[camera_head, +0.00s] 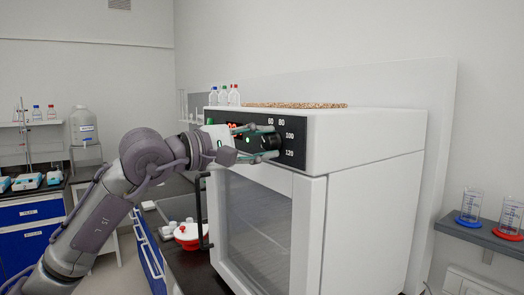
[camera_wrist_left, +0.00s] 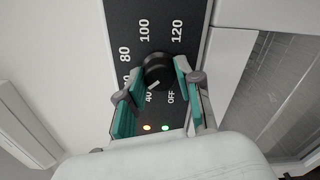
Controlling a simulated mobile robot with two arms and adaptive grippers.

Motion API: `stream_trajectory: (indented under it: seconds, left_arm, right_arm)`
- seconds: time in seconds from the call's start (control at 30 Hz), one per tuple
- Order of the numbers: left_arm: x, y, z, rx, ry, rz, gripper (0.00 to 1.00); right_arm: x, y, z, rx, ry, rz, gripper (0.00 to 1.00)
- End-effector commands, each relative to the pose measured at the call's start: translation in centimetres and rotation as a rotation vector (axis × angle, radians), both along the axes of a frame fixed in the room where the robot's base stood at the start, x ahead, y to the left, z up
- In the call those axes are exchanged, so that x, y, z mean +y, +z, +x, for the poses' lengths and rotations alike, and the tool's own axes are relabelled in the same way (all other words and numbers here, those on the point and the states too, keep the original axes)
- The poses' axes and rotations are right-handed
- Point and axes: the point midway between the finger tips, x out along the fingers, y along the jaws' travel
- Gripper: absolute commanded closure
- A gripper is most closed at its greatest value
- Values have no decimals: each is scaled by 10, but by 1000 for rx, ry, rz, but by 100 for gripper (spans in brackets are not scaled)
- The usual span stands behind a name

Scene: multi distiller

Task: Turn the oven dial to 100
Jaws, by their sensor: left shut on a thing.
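The white oven (camera_head: 365,185) stands on the dark bench with a black control panel (camera_head: 298,143) along its upper front. The black round dial (camera_wrist_left: 157,68) is on this panel, with OFF, 40, 80, 100 and 120 readable around it in the left wrist view. A white mark on the dial's near edge points toward 40. My left gripper (camera_head: 264,143) is shut on the dial, with its teal-padded fingers on opposite sides. In the head view the gripper partly covers the dial and panel. My right gripper is not in view.
Small bottles (camera_head: 223,96) and a brown granular sheet (camera_head: 295,105) are on top of the oven. A dark door handle (camera_head: 202,213) sticks out at the front left. A red-and-white container (camera_head: 190,236) sits on the bench. Beakers stand on a shelf (camera_head: 480,235) at right.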

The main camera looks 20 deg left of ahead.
Motion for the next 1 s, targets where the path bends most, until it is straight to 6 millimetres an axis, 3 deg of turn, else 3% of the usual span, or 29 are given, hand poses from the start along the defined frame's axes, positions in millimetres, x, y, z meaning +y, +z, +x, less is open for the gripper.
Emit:
stream_trajectory:
  seconds: [1.0]
  left_arm:
    - [0, 0, 0, -595, 1, 763, 100]
  right_arm:
    - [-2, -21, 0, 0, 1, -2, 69]
